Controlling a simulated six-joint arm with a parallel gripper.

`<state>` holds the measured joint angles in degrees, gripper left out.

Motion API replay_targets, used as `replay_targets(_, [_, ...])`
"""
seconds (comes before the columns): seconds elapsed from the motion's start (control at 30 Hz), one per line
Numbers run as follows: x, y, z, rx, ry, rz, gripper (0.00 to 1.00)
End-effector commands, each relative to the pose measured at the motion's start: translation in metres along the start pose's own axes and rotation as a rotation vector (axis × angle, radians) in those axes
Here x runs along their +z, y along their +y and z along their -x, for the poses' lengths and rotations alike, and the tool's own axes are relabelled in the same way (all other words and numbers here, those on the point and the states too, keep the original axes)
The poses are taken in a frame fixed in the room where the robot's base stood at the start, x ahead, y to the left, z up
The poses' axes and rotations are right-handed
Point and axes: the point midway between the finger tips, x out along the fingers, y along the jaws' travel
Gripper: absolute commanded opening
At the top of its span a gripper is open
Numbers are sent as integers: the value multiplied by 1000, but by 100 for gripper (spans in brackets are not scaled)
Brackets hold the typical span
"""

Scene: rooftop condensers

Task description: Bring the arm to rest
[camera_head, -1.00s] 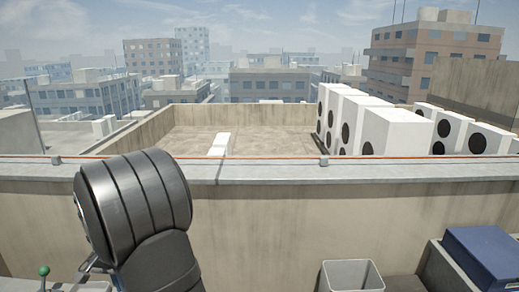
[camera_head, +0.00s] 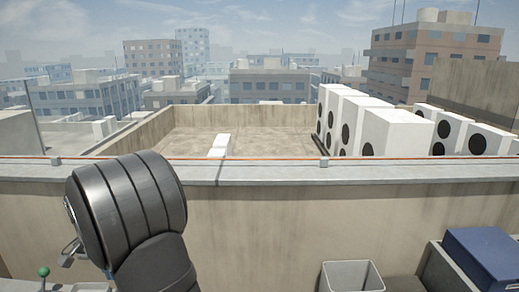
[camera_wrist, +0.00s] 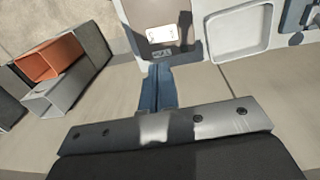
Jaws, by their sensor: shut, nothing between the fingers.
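My gripper (camera_wrist: 158,85) shows in the wrist view, beyond a metal plate with dark screws at the bottom of the picture. Its narrow fingers look bluish, are together and hold nothing. They point toward a grey panel with a white label (camera_wrist: 160,35) and appear apart from it, though the gap is hard to judge. In the head view my dark, ribbed arm stands at the lower left, in front of the parapet, and mostly hides the gripper end.
A light tray (camera_wrist: 240,32) is at the wrist view's upper right; orange (camera_wrist: 55,55) and grey open boxes (camera_wrist: 60,93) lie left. The head view shows a bin (camera_head: 352,276), a blue box (camera_head: 483,253), a green-knobbed lever (camera_head: 44,272) and the parapet (camera_head: 270,172). White condensers (camera_head: 390,133) stand beyond.

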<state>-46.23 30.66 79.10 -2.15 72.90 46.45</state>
Motion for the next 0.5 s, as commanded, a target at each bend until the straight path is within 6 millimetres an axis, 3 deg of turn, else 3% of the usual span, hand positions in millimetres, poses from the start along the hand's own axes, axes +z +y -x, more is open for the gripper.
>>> replay_targets(0.4, [2, -30, 58, 111, 6, -8, 0])
replay_targets(0.5, [3, -28, 51, 120, 3, -10, 0])
